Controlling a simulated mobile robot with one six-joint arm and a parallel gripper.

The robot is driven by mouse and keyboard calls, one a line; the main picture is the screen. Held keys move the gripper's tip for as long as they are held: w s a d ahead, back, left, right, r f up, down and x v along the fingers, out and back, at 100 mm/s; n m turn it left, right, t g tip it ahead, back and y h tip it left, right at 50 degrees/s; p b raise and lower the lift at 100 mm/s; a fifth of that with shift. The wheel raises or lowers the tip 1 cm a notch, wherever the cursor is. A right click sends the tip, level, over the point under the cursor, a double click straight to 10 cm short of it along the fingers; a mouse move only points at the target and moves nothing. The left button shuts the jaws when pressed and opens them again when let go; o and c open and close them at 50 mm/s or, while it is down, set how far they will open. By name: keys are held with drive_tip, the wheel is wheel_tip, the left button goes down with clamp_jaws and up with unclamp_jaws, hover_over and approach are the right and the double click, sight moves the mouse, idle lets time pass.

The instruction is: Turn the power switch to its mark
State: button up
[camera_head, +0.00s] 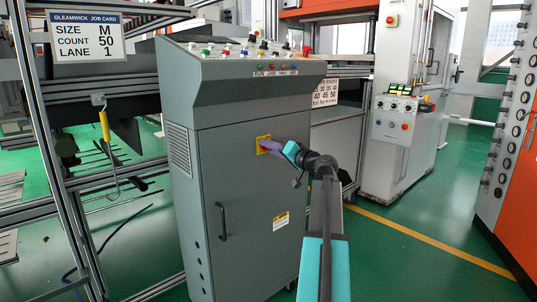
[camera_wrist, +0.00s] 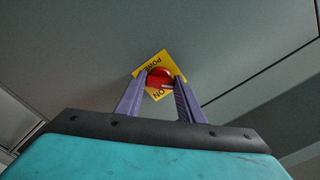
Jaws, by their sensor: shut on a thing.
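The power switch is a red knob (camera_wrist: 160,75) on a yellow plate (camera_wrist: 179,69) lettered "POWER" and "ON". The plate also shows in the head view (camera_head: 261,139) on the front of the grey cabinet (camera_head: 240,180). My gripper (camera_wrist: 161,80) has its two purple fingers on either side of the red knob and is shut on it. A pale line shows on the knob near the "ON" lettering. In the head view my gripper (camera_head: 270,147) reaches the plate from the right, and the fingers hide the knob there.
The cabinet has a door handle (camera_head: 222,221) and a sloped panel of buttons (camera_head: 248,60) on top. A job card (camera_head: 82,38) hangs on the metal frame at left. A yellow-handled hook (camera_head: 105,125) hangs below it. Green floor is open to the right.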

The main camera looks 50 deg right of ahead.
drive_tip(key=shift+d+r, duration=0.1)
drive_tip(key=shift+r, duration=0.1)
drive_tip(key=o, duration=1)
drive_tip(key=shift+o, duration=0.3)
drive_tip(key=shift+f, duration=0.1)
drive_tip(key=shift+s, duration=0.1)
drive_tip(key=s+a+p, duration=0.1)
drive_tip(key=s+p, duration=0.1)
drive_tip(key=s, duration=1.1)
drive_tip(key=shift+s, duration=0.3)
